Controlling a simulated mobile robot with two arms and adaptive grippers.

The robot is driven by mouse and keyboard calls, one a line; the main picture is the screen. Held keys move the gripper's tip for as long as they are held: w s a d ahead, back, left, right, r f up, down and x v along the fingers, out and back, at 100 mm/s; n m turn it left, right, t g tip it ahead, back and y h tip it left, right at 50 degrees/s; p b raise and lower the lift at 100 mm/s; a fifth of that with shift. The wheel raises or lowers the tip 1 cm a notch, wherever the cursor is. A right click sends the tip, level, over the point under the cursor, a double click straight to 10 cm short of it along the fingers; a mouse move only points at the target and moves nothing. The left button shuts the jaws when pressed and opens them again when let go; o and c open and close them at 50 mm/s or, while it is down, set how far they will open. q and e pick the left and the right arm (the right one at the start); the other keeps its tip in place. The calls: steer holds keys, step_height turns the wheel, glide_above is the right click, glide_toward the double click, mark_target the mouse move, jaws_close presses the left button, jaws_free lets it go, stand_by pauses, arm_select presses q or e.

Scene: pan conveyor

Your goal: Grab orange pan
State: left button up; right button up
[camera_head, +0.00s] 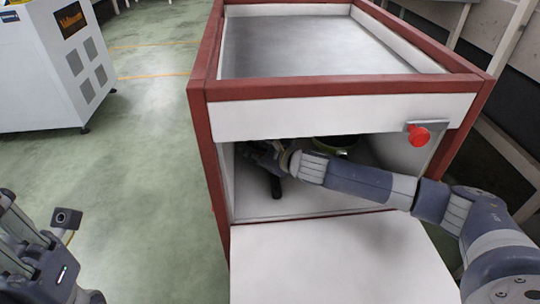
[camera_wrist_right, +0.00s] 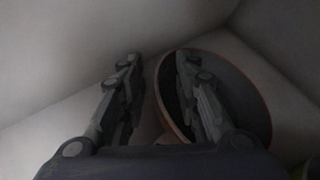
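The orange pan shows in the right wrist view as a dark round pan with a thin orange rim (camera_wrist_right: 245,85), tilted in the picture. My right gripper (camera_wrist_right: 158,65) is open there, with one finger over the inside of the pan and the other outside its near wall. I cannot tell whether either finger touches it. In the head view my right gripper (camera_head: 262,155) is inside the open compartment, at its left side, and the orange pan cannot be made out. My left gripper (camera_head: 30,245) is partly in view at the lower left, away from the compartment.
The red and white conveyor box (camera_head: 340,118) has a low opening under its front panel, with a red button (camera_head: 419,136) at the right. A yellow-green rimmed pan (camera_head: 335,142) sits deeper inside. A white panel (camera_head: 335,265) lies in front.

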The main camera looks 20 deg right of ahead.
steer(key=shift+w+a+f, duration=0.15)
steer(key=shift+w+f, duration=0.05)
steer(key=shift+w, duration=0.2)
steer(key=shift+r, duration=0.1)
jaws_close()
steer(key=shift+r, duration=0.15)
